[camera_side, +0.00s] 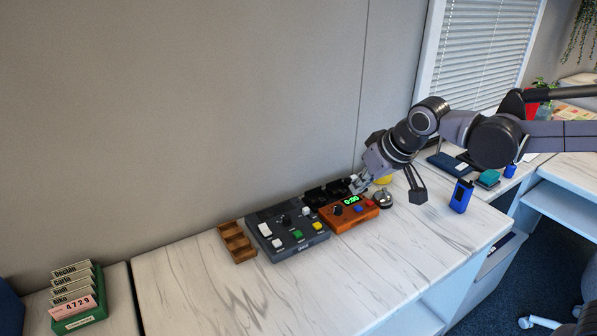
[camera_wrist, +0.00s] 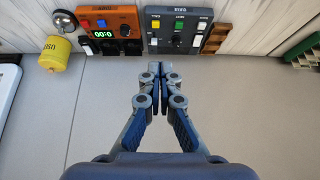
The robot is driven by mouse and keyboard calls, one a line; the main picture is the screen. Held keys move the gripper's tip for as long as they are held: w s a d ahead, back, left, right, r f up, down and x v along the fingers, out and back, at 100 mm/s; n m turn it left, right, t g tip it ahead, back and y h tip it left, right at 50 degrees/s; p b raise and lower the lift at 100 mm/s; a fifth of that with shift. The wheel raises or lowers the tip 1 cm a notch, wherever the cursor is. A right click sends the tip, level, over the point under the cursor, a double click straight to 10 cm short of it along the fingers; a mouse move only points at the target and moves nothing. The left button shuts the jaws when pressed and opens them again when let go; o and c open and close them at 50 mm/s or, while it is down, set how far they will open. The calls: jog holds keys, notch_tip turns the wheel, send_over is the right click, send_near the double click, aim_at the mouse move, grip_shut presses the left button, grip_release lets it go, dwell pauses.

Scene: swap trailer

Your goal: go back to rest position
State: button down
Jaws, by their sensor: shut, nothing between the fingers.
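My gripper (camera_side: 360,184) is shut and empty. In the side view it hangs just above the back edge of the orange timer box, beside the silver bell. In the wrist view my gripper (camera_wrist: 168,68) points toward the devices, its fingertips together. The orange timer box (camera_side: 352,214) has a green lit display and coloured buttons. It also shows in the wrist view (camera_wrist: 124,22). I cannot tell from the side view whether the fingertips touch anything.
A grey button panel (camera_side: 287,244) and a wooden tray (camera_side: 246,256) stand left of the timer. The silver bell (camera_side: 383,200) is close on the right; a blue device (camera_side: 461,196) stands farther right. A green card holder (camera_side: 93,316) is far left. The marble desk front (camera_side: 300,290) is clear.

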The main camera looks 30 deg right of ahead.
jog(key=s+d+f, duration=0.1)
jog(key=s+d, duration=0.2)
jog(key=s, duration=0.4)
jog(key=s+d+f, duration=0.2)
jog(key=s+d, duration=0.1)
jog(key=s, duration=0.4)
jog(key=shift+s+f+t, duration=0.15)
jog(key=shift+f+t, duration=0.15)
jog(key=shift+t, duration=0.1)
dwell(0.4)
